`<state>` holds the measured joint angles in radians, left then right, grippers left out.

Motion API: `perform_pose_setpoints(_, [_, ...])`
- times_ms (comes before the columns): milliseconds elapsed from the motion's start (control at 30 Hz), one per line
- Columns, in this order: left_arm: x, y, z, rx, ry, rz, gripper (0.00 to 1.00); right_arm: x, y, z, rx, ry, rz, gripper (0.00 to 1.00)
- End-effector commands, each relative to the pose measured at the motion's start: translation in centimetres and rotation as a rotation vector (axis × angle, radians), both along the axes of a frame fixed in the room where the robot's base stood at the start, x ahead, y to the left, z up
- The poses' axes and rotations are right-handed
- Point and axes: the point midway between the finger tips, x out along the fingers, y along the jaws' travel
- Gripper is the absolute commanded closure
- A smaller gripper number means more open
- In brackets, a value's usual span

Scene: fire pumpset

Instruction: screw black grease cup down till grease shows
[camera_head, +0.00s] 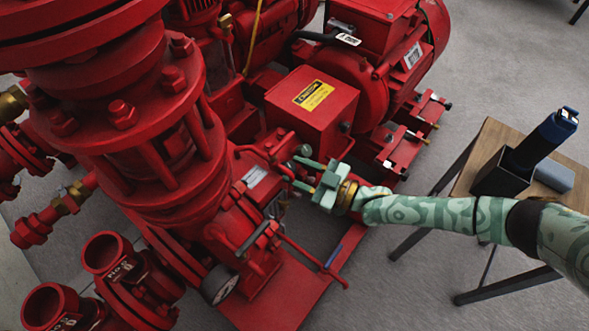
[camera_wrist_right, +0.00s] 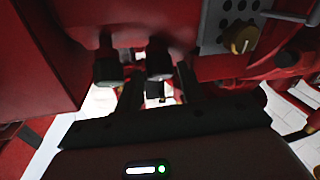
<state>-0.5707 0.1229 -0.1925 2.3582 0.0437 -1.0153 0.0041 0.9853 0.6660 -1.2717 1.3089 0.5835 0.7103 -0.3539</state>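Two dark, rounded caps that look like grease cups hang side by side in the right wrist view, a left one (camera_wrist_right: 108,70) and a right one (camera_wrist_right: 159,62). I cannot tell their exact colours. My right gripper (camera_head: 305,178) is at the pump's shaft section, beside the red box with the yellow label. In the right wrist view its two fingers (camera_wrist_right: 158,90) stand apart, with the right cap between or just beyond their tips. I cannot tell whether they touch it. No grease is visible. My left gripper is not in view.
The red pump (camera_head: 150,120) fills the left, and the red motor (camera_head: 385,55) stands behind. A brass knob (camera_wrist_right: 240,38) sits on a grey perforated plate. A small wooden table (camera_head: 490,150) at right holds a black holder (camera_head: 500,178) with a dark blue cylinder (camera_head: 543,140).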

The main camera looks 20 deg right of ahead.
Motion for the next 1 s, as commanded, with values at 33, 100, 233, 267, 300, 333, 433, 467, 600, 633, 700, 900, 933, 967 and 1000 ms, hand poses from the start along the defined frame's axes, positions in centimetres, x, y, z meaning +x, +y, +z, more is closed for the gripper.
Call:
perform_pose_setpoints(33, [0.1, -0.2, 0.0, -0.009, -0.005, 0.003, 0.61, 0.3, 0.3, -0.2, 0.001, 0.001, 0.001, 0.61])
perform_pose_setpoints(100, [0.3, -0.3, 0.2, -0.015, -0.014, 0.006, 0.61, 0.5, 0.5, -0.1, 0.0, 0.0, 0.001, 0.61])
perform_pose_setpoints(233, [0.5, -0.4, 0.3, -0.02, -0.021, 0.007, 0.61, 0.7, 0.7, 0.1, -0.001, -0.001, 0.0, 0.61])
perform_pose_setpoints(267, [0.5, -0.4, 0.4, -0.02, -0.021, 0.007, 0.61, 0.7, 0.6, 0.1, -0.001, -0.001, 0.0, 0.61])
perform_pose_setpoints(300, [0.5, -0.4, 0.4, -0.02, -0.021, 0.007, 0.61, 0.7, 0.6, 0.1, -0.001, -0.001, 0.0, 0.61])
perform_pose_setpoints(333, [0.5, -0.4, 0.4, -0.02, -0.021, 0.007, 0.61, 0.7, 0.6, 0.1, -0.001, -0.001, 0.0, 0.61])
perform_pose_setpoints(433, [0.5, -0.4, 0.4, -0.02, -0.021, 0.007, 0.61, 0.7, 0.6, 0.1, -0.001, -0.001, 0.0, 0.75])
perform_pose_setpoints(467, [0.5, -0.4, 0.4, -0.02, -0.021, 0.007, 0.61, 0.6, 0.6, 0.1, -0.001, -0.001, 0.0, 0.83])
perform_pose_setpoints(600, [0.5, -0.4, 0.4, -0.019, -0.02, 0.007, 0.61, 0.6, 0.6, 0.1, 0.0, 0.0, 0.0, 0.93])
perform_pose_setpoints(633, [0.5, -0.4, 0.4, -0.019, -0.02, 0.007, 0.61, 0.6, 0.6, 0.1, 0.0, 0.0, -0.001, 0.93])
perform_pose_setpoints(700, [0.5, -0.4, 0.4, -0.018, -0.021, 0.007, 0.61, 0.6, 0.6, 0.1, 0.003, 0.002, -0.004, 0.93])
perform_pose_setpoints(900, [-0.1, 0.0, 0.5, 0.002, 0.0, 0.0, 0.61, 0.5, 0.7, 0.2, 0.035, 0.023, -0.043, 0.93])
perform_pose_setpoints(933, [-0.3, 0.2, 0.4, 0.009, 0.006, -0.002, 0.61, 0.5, 0.7, 0.3, 0.045, 0.029, -0.053, 0.93])
perform_pose_setpoints(967, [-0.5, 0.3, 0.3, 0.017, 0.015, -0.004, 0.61, 0.5, 0.8, 0.3, 0.055, 0.035, -0.065, 0.93])
perform_pose_setpoints(1000, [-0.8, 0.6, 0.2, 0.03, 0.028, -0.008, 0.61, 0.5, 0.7, 0.4, 0.069, 0.044, -0.082, 0.93])
